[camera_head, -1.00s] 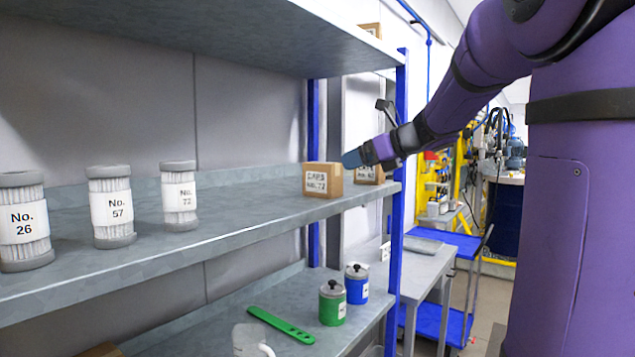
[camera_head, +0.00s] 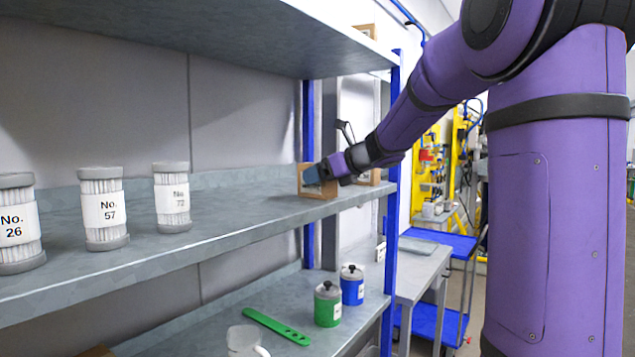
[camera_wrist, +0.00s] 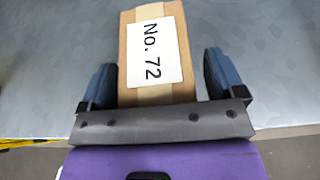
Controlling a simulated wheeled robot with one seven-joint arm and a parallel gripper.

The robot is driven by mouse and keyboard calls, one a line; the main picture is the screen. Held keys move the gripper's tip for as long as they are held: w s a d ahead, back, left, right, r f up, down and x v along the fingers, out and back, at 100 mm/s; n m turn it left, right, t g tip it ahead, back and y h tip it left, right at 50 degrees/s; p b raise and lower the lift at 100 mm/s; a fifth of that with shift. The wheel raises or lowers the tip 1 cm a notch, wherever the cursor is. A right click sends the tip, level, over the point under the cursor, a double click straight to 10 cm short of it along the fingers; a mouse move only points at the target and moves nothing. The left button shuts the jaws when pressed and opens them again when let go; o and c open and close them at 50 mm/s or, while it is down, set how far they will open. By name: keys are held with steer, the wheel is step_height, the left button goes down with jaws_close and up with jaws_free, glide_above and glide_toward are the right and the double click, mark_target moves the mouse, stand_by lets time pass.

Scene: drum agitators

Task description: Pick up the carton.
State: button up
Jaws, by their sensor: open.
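The carton (camera_head: 303,181) is a small brown box near the right end of the middle shelf (camera_head: 230,222). In the wrist view the carton (camera_wrist: 155,85) shows a tan tape strip and a white label reading "No. 72". My gripper (camera_wrist: 160,80) is open, with one blue finger on each side of the carton.
White canisters (camera_head: 102,208) stand on the shelf to the left. A blue post (camera_head: 392,200) stands at the shelf's right end. Another brown box (camera_head: 368,177) is behind my wrist. The lower shelf holds a green jar (camera_head: 327,305), a blue jar (camera_head: 352,285) and a green strip (camera_head: 276,326).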

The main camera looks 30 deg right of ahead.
steer(key=shift+c, duration=0.2)
steer(key=c, duration=1.1)
steer(key=shift+o, duration=0.2)
steer(key=shift+r, duration=0.15)
steer(key=shift+r, duration=0.55)
step_height(320, 180, up, 2)
steer(key=shift+a+r, duration=0.1)
steer(key=shift+r, duration=0.15)
steer(key=s+d, duration=0.4)
steer(key=s, duration=0.3)
steer(key=s+d+r, duration=0.1)
steer(key=s+d, duration=0.2)
steer(key=s, duration=0.4)
steer(key=shift+d, duration=0.35)
